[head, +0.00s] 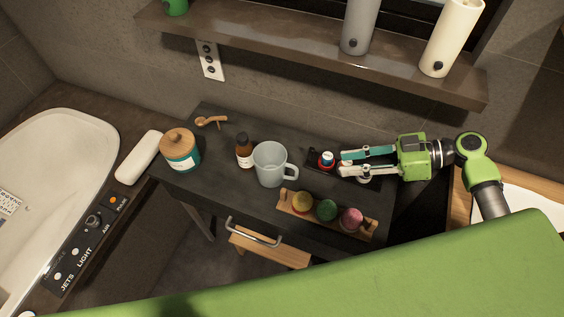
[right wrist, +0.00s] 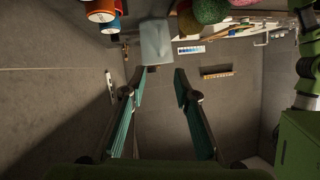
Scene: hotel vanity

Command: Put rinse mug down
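The rinse mug (head: 268,166), clear grey-blue with a handle on its right side, stands upright on the dark vanity top (head: 215,185). My right gripper (head: 342,162) is to the right of the mug, apart from it, with its fingers pointing left towards the handle. Its fingers are spread and empty; they also show apart in the right wrist view (right wrist: 161,76). A pale grey-blue shape beyond the fingertips there looks like the mug (right wrist: 155,42). My left gripper is not in view.
A brown bottle (head: 244,152) is left of the mug, with a wooden-lidded jar (head: 180,150) farther left. A wooden holder (head: 288,210) with three coloured balls is in front. Small bottles (head: 326,160) stand by my right fingers. A shelf (head: 290,50) overhangs behind.

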